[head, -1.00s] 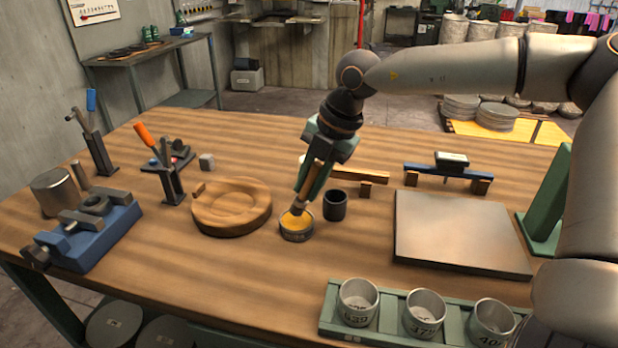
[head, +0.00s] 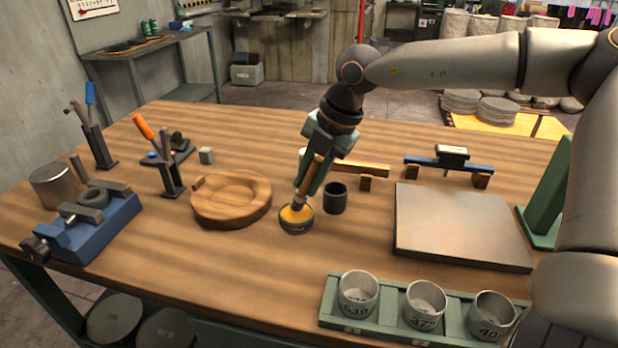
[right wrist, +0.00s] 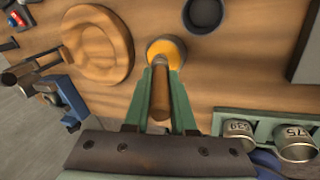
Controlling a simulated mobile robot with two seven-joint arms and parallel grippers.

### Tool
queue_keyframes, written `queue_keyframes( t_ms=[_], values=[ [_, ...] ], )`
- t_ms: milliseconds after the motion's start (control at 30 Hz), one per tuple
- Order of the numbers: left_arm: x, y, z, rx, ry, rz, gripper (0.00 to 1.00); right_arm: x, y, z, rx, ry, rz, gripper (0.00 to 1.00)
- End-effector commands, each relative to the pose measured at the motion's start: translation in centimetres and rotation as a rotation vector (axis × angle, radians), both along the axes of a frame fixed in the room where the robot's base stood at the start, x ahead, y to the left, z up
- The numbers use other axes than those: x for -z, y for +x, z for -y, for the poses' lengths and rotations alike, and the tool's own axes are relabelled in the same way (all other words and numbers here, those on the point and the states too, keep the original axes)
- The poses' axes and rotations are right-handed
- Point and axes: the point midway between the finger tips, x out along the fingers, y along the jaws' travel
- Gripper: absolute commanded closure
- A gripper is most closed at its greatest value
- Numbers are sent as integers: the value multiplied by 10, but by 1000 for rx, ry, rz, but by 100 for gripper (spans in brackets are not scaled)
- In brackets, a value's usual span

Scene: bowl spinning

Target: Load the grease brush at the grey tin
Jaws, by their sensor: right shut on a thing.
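The grey tin (head: 297,227) stands on the wooden table and holds yellow-orange grease. It also shows in the right wrist view (right wrist: 152,57). My right gripper (head: 311,188) is above the tin, shut on the wooden handle of the grease brush (head: 299,198). The brush handle (right wrist: 160,95) lies between the two green fingers in the right wrist view. The brush points down, slightly tilted, and its lower end is at the grease in the tin. How deep the bristles sit is hard to tell. My left gripper is not in view.
A black cup (head: 335,200) stands close to the right of the tin. A round wooden block (head: 226,212) with a hollow lies to the left. A grey plate (head: 460,235) is to the right. A green rack (head: 388,322) with metal cups is at the front. A blue vise (head: 95,235) is far left.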

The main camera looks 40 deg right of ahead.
Motion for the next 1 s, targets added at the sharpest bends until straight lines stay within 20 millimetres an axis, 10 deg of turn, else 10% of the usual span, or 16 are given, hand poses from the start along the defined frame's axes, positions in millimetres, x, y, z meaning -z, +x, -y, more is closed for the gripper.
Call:
queue_keyframes(
  t_ms=[1000],
  values=[
    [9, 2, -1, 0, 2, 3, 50, 9, 0, 0, 0, 0, 0, 100]
  ],
)
